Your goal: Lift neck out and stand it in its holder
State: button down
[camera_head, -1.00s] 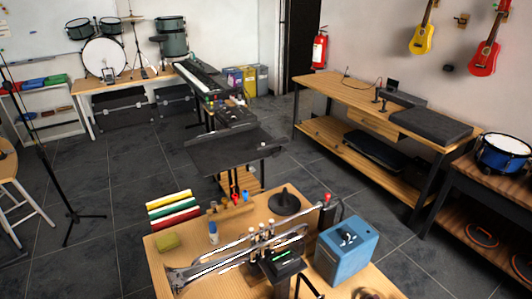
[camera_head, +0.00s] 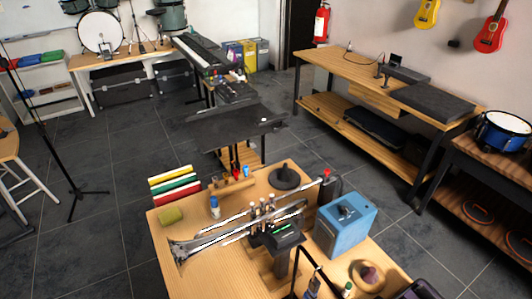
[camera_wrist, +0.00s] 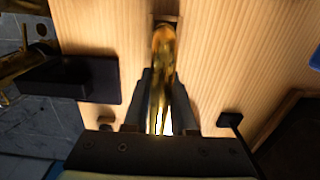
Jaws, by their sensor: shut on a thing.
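In the wrist view, my gripper (camera_wrist: 161,110) is shut on a narrow golden brass piece, which looks like the neck (camera_wrist: 163,48). The piece runs lengthwise between the two dark fingers, its far end by a small dark recess (camera_wrist: 167,18) in a pale wooden surface. Its near end is partly hidden between the fingers. I cannot tell whether it touches the wood. I cannot make out my gripper or the neck in the head view, and I cannot identify the holder for certain.
In the wrist view, a black block (camera_wrist: 88,78) lies left of the fingers and a black peg (camera_wrist: 230,120) right. In the head view, a silver trumpet (camera_head: 205,245), a blue box (camera_head: 345,226) and a black round base (camera_head: 284,178) crowd the wooden table.

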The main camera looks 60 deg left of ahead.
jog(key=shift+f+b, duration=0.55)
jog(key=shift+f, duration=0.7)
dwell(1.9)
dwell(0.4)
jog(key=c, duration=0.7)
grip_release()
jog(key=shift+o, duration=0.2)
notch_tip(320, 180, up, 13)
